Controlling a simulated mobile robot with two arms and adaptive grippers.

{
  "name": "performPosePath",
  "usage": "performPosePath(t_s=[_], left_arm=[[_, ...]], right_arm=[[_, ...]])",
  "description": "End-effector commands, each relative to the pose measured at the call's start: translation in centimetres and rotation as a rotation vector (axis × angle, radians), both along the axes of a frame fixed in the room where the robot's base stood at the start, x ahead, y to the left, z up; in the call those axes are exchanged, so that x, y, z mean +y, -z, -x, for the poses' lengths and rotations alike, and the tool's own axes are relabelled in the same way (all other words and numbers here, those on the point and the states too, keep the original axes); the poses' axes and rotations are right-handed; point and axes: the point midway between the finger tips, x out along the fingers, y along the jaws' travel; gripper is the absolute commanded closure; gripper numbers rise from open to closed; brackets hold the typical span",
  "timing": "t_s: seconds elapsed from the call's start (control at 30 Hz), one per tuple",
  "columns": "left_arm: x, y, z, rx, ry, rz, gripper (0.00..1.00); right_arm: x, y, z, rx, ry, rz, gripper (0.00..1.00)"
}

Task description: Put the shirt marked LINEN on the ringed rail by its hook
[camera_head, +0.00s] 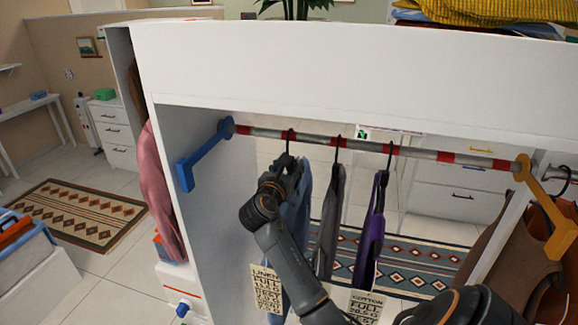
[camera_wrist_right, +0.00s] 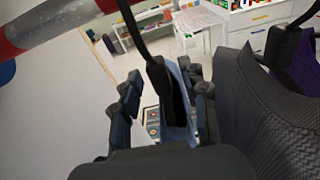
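The blue shirt (camera_head: 300,205) hangs upright on a dark hanger, with the LINEN tag (camera_head: 266,288) low at its left side. Its hook (camera_head: 290,137) is at the ringed rail (camera_head: 315,138), which has red and pale bands. In the right wrist view the hook wire (camera_wrist_right: 130,20) rises to the rail (camera_wrist_right: 70,22); its top is out of frame. My right gripper (camera_head: 283,172) is just below the rail. In the wrist view its fingers (camera_wrist_right: 166,100) stand apart on both sides of the hanger neck (camera_wrist_right: 155,72), with visible gaps. My left gripper is not in view.
A grey garment (camera_head: 328,225) and a purple garment (camera_head: 373,225) hang close to the right on the same rail. A blue bracket (camera_head: 203,158) and an orange bracket (camera_head: 548,210) are at the rail ends. The rail's left stretch is free. Brown garments (camera_head: 535,255) hang at the right.

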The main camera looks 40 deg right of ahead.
Motion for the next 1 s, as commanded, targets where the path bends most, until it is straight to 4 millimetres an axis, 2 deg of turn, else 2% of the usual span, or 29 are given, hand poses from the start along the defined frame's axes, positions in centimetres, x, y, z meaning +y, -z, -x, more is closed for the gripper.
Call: performPosePath(t_s=[0.17,0.27,0.7,0.83,1.0], left_arm=[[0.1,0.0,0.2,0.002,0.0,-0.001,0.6],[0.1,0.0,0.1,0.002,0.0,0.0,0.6],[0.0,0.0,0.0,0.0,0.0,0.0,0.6],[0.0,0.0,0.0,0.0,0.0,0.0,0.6],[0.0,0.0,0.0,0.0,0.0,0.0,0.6]], right_arm=[[0.2,0.0,0.1,0.0,-0.001,-0.001,0.56],[1.1,0.0,0.5,0.0,-0.002,-0.001,0.56],[8.6,-0.7,4.7,0.0,-0.002,-0.002,0.56],[9.9,-0.9,5.4,0.0,-0.001,-0.001,0.56],[10.5,-1.0,5.8,0.0,0.0,0.0,0.56]])
